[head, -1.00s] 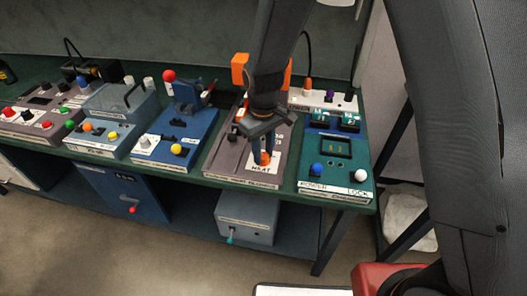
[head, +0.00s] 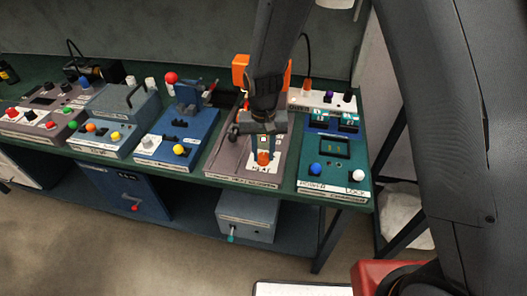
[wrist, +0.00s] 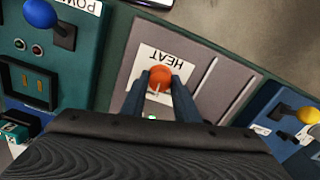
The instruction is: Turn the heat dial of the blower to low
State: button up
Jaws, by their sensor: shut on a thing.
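The blower is a grey-brown panel (head: 222,160) on the green bench, between a blue unit and a green unit. Its heat dial is an orange knob (head: 263,158) beside a white HEAT label; the wrist view shows the knob (wrist: 160,76) and the label (wrist: 148,60) upside down. A pale pointer line shows on the knob. My gripper (head: 263,152) points down over the panel, its two fingers (wrist: 161,84) shut on the knob's sides. The fingers and palm hide part of the dial's surroundings, and I cannot read any setting marks.
The green unit (head: 310,183) with blue and white knobs stands close on the right. The blue unit (head: 205,130) with a yellow knob stands on the left. An orange part (head: 240,72) rises behind my gripper. A white power strip (head: 318,103) lies at the back right.

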aim_at(263, 156)
jog(key=shift+w+m, duration=0.1)
jog(key=shift+m, duration=0.2)
jog(key=o, duration=1.1)
jog(key=shift+c, duration=0.2)
jog(key=shift+r+b, duration=0.95)
jog(key=shift+r, duration=3)
jog(key=s+d+r, duration=0.1)
jog(key=s+d, duration=0.3)
jog(key=d, duration=0.3)
jog(key=s+d+r+t, duration=0.1)
jog(key=s+d, duration=0.2)
jog(key=d, duration=0.5)
jog(key=s+d+r, duration=0.2)
jog(key=s+d, duration=0.2)
jog(key=d, duration=0.4)
jog(key=shift+s+d+m+b, duration=0.25)
jog(key=shift+s+m+b, duration=0.05)
jog(key=shift+b, duration=0.05)
